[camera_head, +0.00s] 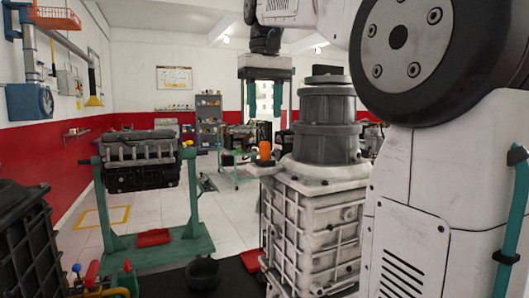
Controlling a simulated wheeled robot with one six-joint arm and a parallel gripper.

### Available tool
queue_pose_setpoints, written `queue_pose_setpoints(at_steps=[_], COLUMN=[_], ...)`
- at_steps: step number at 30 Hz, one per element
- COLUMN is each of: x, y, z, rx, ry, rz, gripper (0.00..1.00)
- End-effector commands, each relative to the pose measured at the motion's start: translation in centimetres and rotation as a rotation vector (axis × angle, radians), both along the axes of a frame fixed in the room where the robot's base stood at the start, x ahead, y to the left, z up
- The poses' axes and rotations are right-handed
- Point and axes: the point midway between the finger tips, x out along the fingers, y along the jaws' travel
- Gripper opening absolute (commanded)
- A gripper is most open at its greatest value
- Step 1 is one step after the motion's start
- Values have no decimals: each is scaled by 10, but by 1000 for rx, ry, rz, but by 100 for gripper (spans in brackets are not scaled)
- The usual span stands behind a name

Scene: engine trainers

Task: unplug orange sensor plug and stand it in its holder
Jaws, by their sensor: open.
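An orange plug-like piece (265,150) stands upright on a pale ledge beside the large grey gearbox-like unit (313,215). It is small here, and I cannot tell how it is seated. My gripper (265,113) hangs pointing down in the upper middle, with its two teal fingers apart and nothing between them. In the picture it is above the orange piece with a gap between them. I cannot make out a holder for the plug.
My white arm fills the right side. A dark engine (140,165) sits on a teal stand (195,225) at the left. A black bowl (202,272) and a red tray (153,238) are low down. Open floor (225,215) shows between stand and gearbox unit.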

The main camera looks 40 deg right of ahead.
Motion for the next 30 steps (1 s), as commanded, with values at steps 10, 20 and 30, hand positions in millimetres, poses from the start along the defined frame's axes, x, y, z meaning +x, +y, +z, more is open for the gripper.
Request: queue_pose_setpoints(at_steps=[10,20,30], x=[-1,0,0], y=[1,0,0], z=[-31,-75,-90], rx=[1,0,0], ry=[3,0,-1], rz=[0,0,0], gripper=[44,44,44])
